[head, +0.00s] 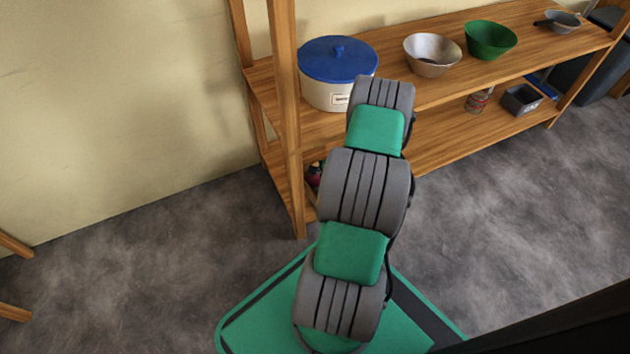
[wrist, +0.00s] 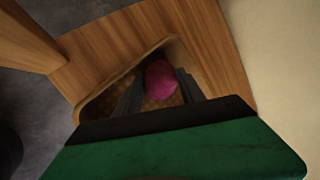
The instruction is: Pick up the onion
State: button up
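A round, purplish-red onion (wrist: 161,80) shows in the wrist view, inside a shallow brown tray-like container (wrist: 96,104) on a wooden shelf. My gripper (wrist: 162,76) reaches over this container, with its two dark fingers spread on either side of the onion. Whether the fingers touch the onion I cannot tell. In the head view my arm hides the gripper and the onion; small dark and reddish shapes show beside the arm at the lower shelf's left end.
The wooden shelf unit (head: 287,130) has a post close left of my arm. Its upper board holds a blue-lidded pot (head: 338,62), a metal bowl (head: 432,54) and a green bowl (head: 490,39). A can (head: 477,101) and dark box (head: 521,99) sit below.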

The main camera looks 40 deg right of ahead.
jog(key=c, duration=0.6)
jog(key=shift+r, duration=0.1)
